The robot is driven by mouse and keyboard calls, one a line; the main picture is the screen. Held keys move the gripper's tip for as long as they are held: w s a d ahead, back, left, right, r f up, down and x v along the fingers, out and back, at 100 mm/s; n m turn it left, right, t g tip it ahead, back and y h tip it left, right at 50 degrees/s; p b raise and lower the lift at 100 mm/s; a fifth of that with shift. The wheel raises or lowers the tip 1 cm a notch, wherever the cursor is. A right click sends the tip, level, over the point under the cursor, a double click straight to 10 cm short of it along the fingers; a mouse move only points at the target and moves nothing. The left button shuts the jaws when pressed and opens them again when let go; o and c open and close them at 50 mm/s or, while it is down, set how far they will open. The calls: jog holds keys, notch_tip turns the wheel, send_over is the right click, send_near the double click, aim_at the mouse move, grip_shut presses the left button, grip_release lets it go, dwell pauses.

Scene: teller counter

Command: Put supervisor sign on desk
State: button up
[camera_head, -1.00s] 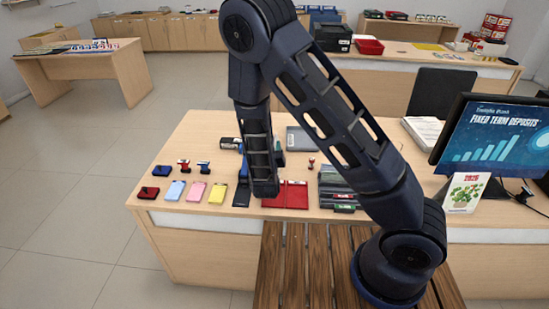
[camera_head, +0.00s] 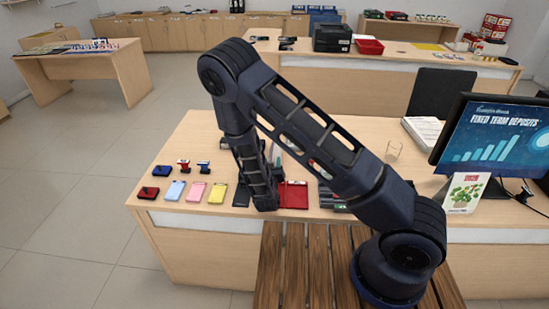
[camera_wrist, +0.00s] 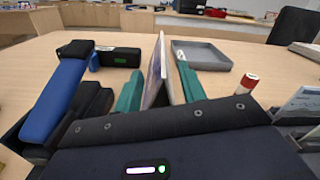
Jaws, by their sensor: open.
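In the wrist view a thin upright panel (camera_wrist: 157,75), seen nearly edge-on, stands on the desk (camera_wrist: 222,48). It looks like the sign, but its face cannot be read. My gripper (camera_wrist: 158,88) has its two teal fingers apart, one on each side of the panel. The jaws are open and I see no clear grip on it. In the head view my arm hides most of the gripper and the sign, above the middle of the wooden desk (camera_head: 215,140).
Phones (camera_head: 196,191), a red clipboard (camera_head: 293,195) and a monitor (camera_head: 495,140) also stand around.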

aim_at(273, 156)
jog(key=shift+w, duration=2.4)
jog(key=shift+c, duration=0.4)
grip_shut()
